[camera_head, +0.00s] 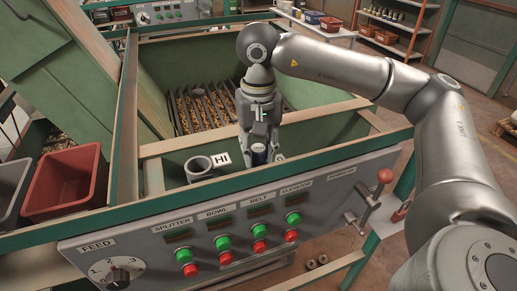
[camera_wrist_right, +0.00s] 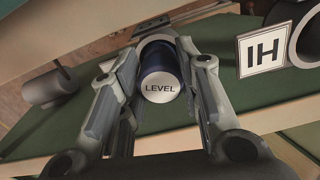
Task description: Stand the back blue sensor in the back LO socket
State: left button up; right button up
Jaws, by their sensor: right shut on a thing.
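My right gripper (camera_head: 262,148) is above the front ledge of the hopper, pointing down. It is shut on a blue sensor (camera_head: 259,157), which looks upright. In the right wrist view the sensor (camera_wrist_right: 163,72) sits between the two fingers (camera_wrist_right: 158,95), its pale end marked LEVEL facing the camera. A grey HI socket (camera_head: 198,168) stands left of the sensor, apart from it, with a HI sign (camera_head: 221,159) beside it. No LO label is readable, and the sensor's lower end is hidden. My left gripper is out of view.
A control panel (camera_head: 240,215) with buttons and a lever with a red knob (camera_head: 385,176) lies in front of the ledge. Nuts (camera_head: 205,108) lie in the hopper behind. A red bin (camera_head: 62,182) is at left. A grey cylinder (camera_wrist_right: 48,88) shows in the wrist view.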

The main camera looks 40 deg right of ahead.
jog(key=o, duration=0.8)
jog(key=shift+r+p, duration=3.45)
jog(key=shift+r, duration=2)
jog(key=shift+r, duration=0.1)
